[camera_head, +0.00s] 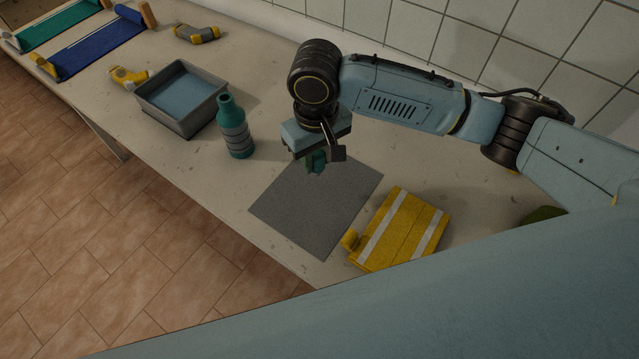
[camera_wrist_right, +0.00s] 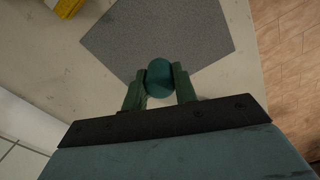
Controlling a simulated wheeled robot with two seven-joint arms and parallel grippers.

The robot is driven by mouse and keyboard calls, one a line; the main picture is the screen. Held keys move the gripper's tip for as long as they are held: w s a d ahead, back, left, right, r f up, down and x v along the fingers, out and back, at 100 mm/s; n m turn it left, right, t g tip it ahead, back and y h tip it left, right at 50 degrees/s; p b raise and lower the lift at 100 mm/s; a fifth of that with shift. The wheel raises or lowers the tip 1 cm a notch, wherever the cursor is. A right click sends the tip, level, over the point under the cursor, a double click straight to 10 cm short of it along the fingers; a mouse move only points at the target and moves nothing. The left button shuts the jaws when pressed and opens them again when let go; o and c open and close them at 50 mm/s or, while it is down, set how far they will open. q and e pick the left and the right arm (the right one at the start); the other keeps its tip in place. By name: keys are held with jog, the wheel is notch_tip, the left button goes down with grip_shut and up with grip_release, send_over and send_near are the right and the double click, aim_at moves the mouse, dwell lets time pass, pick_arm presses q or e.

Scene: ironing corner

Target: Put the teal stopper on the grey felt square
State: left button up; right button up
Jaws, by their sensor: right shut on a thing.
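The grey felt square (camera_head: 312,208) lies flat on the table in front of my right arm. It also fills the upper middle of the right wrist view (camera_wrist_right: 160,35). My right gripper (camera_head: 316,166) is over the square's back left edge, pointing down. In the right wrist view, its two green fingers (camera_wrist_right: 159,88) are shut on the round teal stopper (camera_wrist_right: 159,75). The stopper is held near the square's edge; its height above the table is hard to tell. In the head view the fingers mostly hide it. My left gripper is in neither view.
A teal bottle with grey bands (camera_head: 235,128) stands left of the square, and a grey tray with a blue inside (camera_head: 186,130) is beyond it. A yellow striped folded item (camera_head: 400,229) lies close to the square's right side. A tiled wall (camera_head: 420,32) runs behind the table.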

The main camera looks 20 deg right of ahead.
aim_at(318, 174)
notch_tip(318, 174, down, 2)
jog(key=shift+d+f, duration=0.1)
jog(key=shift+f, duration=0.1)
notch_tip(318, 174, down, 5)
jog(key=shift+r+b, duration=0.15)
jog(key=shift+b, duration=0.5)
jog(key=shift+f, duration=0.25)
jog(key=o, duration=1)
jog(key=shift+c, duration=0.2)
notch_tip(318, 174, up, 12)
jog(key=shift+r+p, duration=0.1)
jog(key=shift+p, duration=1.05)
